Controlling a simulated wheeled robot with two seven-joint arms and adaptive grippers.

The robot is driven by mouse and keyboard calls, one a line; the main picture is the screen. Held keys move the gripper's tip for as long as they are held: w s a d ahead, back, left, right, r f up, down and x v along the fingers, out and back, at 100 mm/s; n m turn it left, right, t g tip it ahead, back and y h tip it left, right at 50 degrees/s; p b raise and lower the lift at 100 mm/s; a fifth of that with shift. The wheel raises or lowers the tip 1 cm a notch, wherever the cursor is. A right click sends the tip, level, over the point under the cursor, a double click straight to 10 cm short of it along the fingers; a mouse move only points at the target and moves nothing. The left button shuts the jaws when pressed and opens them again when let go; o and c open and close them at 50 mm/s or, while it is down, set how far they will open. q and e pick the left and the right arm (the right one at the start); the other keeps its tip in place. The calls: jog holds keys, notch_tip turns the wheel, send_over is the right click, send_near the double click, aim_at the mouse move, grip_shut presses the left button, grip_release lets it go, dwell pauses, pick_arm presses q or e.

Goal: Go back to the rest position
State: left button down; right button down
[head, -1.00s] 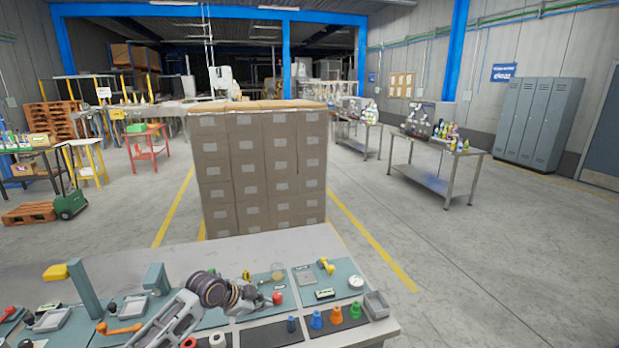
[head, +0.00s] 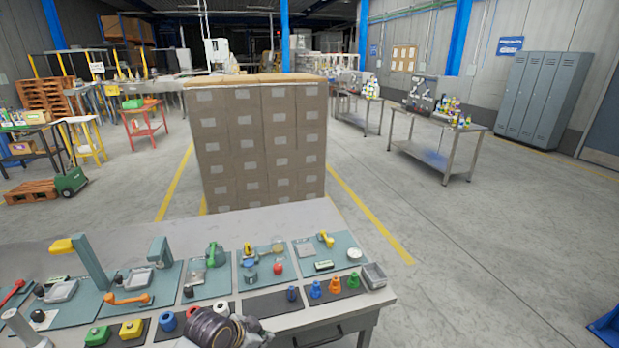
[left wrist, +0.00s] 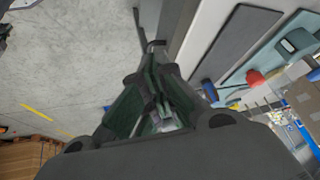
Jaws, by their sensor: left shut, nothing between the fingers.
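My left gripper (left wrist: 154,62) fills the middle of the left wrist view. Its dark green-padded fingers are closed together with nothing held between them. In the head view only my dark wrist and part of the arm show at the bottom, over the front edge of the workbench (head: 290,222); the fingertips are not clearly visible there. My right gripper is in neither view.
The bench holds teal boards with a yellow-topped post (head: 85,262), an orange handle (head: 128,298) and a red knob (head: 277,268). Colored pegs stand on a dark strip (head: 270,303). Stacked cartons (head: 258,145) stand behind. The floor to the right is open.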

pick_arm(q)
jog(key=shift+s+a+n+g+y, duration=0.35)
jog(key=shift+s+a+n+y, duration=0.6)
jog(key=shift+s+a+n, duration=2.2)
jog(key=shift+s+a+n+g+y, duration=0.35)
jog(key=shift+s+a+n+y, duration=1)
jog(key=shift+s, duration=3.55)
notch_tip(320, 180, down, 34)
jog(key=s+m+g, duration=0.1)
jog(key=s, duration=0.2)
jog(key=s+a+f, duration=0.2)
jog(key=s+f, duration=0.7)
jog(key=s, duration=0.2)
jog(key=s+a+f+g, duration=0.1)
jog(key=s+a+f, duration=0.1)
jog(key=s+f, duration=0.8)
jog(key=shift+s+a+g+h, duration=0.3)
jog(key=shift+s+a, duration=0.1)
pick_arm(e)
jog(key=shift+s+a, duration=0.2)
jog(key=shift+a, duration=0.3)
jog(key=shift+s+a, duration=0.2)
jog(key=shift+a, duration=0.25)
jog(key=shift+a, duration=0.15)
